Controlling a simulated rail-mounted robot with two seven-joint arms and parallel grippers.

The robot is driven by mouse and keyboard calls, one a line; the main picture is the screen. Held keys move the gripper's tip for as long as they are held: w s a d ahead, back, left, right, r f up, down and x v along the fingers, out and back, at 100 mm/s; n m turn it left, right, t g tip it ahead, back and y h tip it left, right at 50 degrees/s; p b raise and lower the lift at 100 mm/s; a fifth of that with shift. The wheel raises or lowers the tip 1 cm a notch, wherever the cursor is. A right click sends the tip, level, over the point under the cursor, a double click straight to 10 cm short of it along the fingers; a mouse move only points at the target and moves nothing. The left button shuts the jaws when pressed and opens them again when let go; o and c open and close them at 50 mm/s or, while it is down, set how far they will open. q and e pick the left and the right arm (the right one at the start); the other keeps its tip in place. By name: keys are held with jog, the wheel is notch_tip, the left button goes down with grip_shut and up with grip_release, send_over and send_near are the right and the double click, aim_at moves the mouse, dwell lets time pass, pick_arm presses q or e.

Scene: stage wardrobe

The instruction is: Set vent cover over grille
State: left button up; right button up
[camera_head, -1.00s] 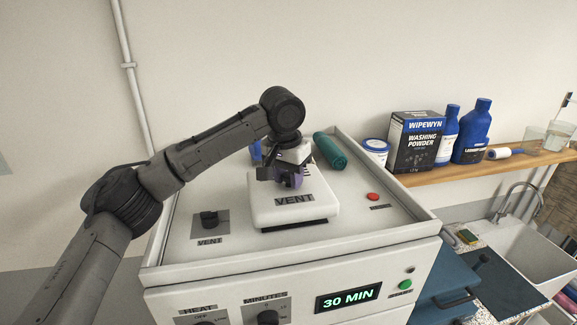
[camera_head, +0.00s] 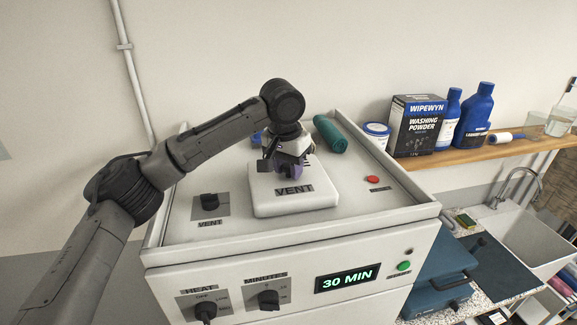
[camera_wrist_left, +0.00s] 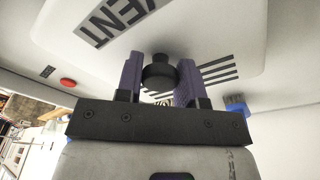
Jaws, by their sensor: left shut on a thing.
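The vent cover (camera_head: 320,194) is a white square slab with VENT on its front and dark slots behind. It lies level on top of the white cabinet (camera_head: 385,204), and no gap shows under its front edge. My left gripper (camera_head: 289,168) is over the cover's middle, pointing down, with purple fingers. In the left wrist view, the left gripper's fingers (camera_wrist_left: 158,80) are on either side of the cover's dark round knob (camera_wrist_left: 158,68), shut on it. The cover (camera_wrist_left: 185,30) fills the upper part there. The grille is hidden beneath the cover. My right gripper is out of view.
A teal roll (camera_head: 330,134) lies just behind the cover's right side. A dark vent knob (camera_head: 209,201) stands left and a red button (camera_head: 373,179) right. A blue thing (camera_wrist_left: 236,105) is near the back. A raised rim borders the top.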

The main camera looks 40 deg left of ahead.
pick_arm(q)
jog(key=shift+f, duration=0.25)
jog(key=o, duration=1.1)
jog(key=shift+s+r, duration=0.1)
jog(key=shift+r, duration=0.2)
jog(key=r, duration=0.1)
jog(key=r+b, duration=0.1)
jog(key=r, duration=0.2)
jog(key=shift+s+d+r, duration=0.1)
jog(key=shift+s, duration=0.2)
jog(key=shift+s+r, duration=0.25)
jog(key=shift+r, duration=1.25)
jog(key=shift+s+r, duration=0.2)
jog(key=shift+r, duration=1.25)
jog(key=shift+s+r, duration=0.25)
jog(key=shift+r, duration=1.25)
